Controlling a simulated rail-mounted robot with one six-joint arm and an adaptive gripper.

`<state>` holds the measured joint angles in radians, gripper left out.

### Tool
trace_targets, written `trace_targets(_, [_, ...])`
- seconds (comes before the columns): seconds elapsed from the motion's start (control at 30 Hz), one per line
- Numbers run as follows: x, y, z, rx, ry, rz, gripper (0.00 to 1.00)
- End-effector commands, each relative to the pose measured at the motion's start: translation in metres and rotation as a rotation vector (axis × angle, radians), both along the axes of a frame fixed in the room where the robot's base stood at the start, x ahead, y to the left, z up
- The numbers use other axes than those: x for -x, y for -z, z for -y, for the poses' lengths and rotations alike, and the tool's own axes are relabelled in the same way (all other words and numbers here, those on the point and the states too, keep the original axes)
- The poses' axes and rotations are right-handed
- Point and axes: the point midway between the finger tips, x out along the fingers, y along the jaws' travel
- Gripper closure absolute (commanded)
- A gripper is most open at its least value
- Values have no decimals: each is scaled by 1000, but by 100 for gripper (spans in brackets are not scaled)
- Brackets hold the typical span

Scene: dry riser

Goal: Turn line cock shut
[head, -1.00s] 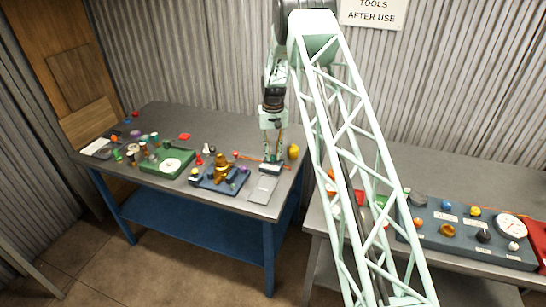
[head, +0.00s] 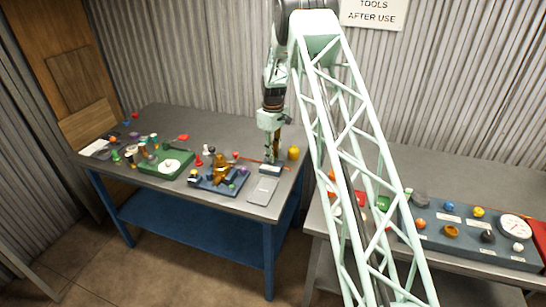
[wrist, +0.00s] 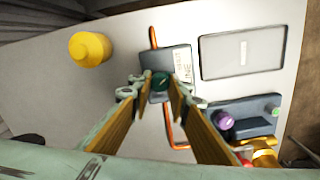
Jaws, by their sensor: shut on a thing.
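The line cock is a dark green round knob (wrist: 160,80) on a dark block (wrist: 178,58) with a white label reading "LINE" in the wrist view. An orange pipe (wrist: 153,37) runs into the block on one side and out on the other. My gripper (wrist: 160,92) has its two fingers with yellow-brown pads on either side of the knob, shut on it. In the head view my gripper (head: 271,160) points down at the block (head: 271,169) near the right end of the left bench. The knob is hidden there, and its exact angle is hard to tell.
A blue base with a brass fitting (head: 221,168) is close by. A green tray (head: 165,164) sits further left. The second bench (head: 440,175) holds a gauge (head: 514,227).

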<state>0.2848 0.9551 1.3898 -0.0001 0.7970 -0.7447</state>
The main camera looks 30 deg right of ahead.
Motion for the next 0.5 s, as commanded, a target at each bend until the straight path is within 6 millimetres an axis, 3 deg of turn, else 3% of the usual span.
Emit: trace_targets(0.5, [0, 0, 0, 0, -168, 1, 94])
